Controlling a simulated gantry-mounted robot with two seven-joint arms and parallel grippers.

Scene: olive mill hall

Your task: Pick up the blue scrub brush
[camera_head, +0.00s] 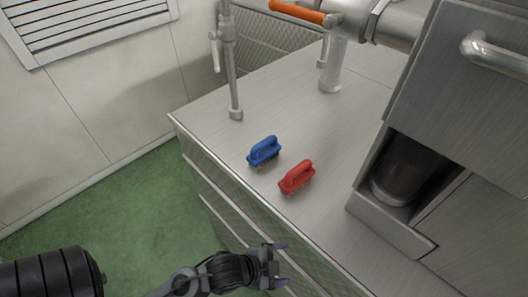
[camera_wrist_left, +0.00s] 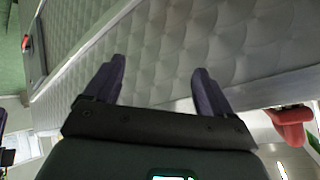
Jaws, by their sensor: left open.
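The blue scrub brush (camera_head: 264,150) lies bristles down, handle up, on the steel counter near its left edge in the head view. A red scrub brush (camera_head: 297,177) lies just to its lower right, close but apart. My left gripper (camera_head: 281,264) is open and empty, beyond the counter's front edge and below both brushes in the picture. In the left wrist view, the open gripper (camera_wrist_left: 158,68) faces the quilted metal side of the counter. A red brush (camera_wrist_left: 291,124) shows there at the right edge. The blue brush is not visible in that view.
The steel counter (camera_head: 283,108) has bare room around the brushes. A vertical pipe with a valve (camera_head: 230,70) rises at the back left. A large steel machine with an opening (camera_head: 405,170) stands at the right. Green floor (camera_head: 150,205) lies left of the counter.

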